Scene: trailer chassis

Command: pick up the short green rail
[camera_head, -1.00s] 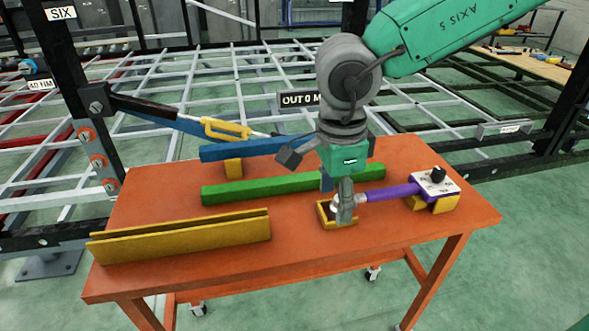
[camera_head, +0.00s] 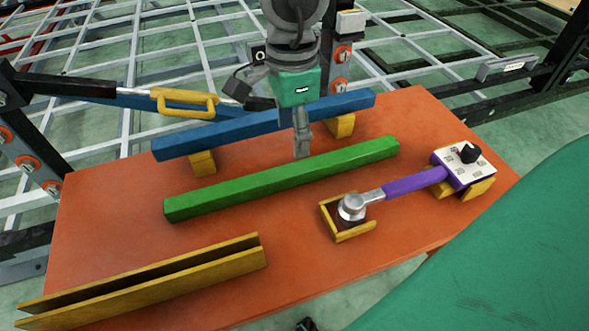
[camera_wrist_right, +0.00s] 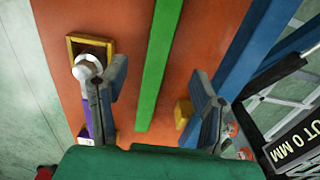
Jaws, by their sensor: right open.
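The short green rail (camera_head: 270,184) lies on the orange table, slanting across its middle in the head view. My right gripper (camera_head: 302,142) points down just behind the rail in that view, with its fingertips beside the rail's far edge. In the right wrist view, the green rail (camera_wrist_right: 160,60) runs between the two spread fingers of my right gripper (camera_wrist_right: 160,85), with clear gaps on both sides. The gripper is open and empty. My left gripper is not in view.
A blue rail (camera_head: 180,147) rests on yellow blocks behind the green one. A yellow channel (camera_head: 150,284) lies front left. A purple-handled tool (camera_head: 415,184) sits in yellow holders at right. A black arm with a yellow handle (camera_head: 185,103) reaches in from the left.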

